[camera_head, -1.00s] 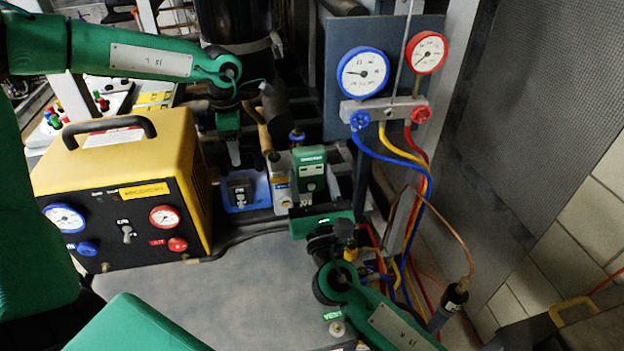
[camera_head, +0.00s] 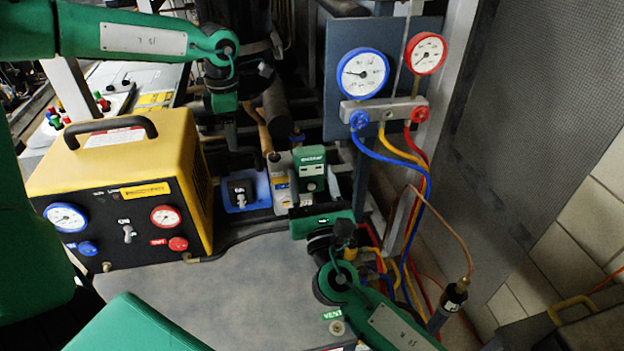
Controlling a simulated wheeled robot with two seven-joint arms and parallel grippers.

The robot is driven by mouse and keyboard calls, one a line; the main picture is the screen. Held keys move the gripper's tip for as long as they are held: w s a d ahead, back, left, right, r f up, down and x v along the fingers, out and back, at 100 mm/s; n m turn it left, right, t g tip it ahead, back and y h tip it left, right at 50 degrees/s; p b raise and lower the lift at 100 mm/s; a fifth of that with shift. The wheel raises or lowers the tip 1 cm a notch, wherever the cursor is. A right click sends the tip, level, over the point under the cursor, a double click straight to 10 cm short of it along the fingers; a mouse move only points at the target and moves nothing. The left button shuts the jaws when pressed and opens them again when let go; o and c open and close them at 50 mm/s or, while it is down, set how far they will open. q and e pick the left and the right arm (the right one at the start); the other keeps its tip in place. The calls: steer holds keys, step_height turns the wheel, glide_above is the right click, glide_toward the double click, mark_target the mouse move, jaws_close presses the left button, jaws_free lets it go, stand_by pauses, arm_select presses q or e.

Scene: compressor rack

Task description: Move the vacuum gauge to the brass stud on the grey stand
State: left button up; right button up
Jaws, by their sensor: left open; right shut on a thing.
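A small green-and-grey device with a white display, which looks like the vacuum gauge (camera_head: 310,168), stands upright just beyond my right gripper (camera_head: 312,202). My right gripper is shut on it; its fingers are partly hidden. A round brass-coloured fitting, perhaps the brass stud (camera_head: 337,328), sits beside a green VENT label at the front edge of a broad grey top, perhaps the grey stand (camera_head: 210,290). My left gripper (camera_head: 228,140) points down behind the yellow unit, open and apart from the gauge; its fingertips are dark and hard to make out.
A yellow unit (camera_head: 120,165) with two dials stands at left. A blue holder (camera_head: 243,190) with a dark face is left of the gauge. A manifold (camera_head: 384,110) with two dials and coloured hoses is at back right. The grey top's middle is clear.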

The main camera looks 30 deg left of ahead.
arm_select(q)
steer(key=shift+r, duration=2.45)
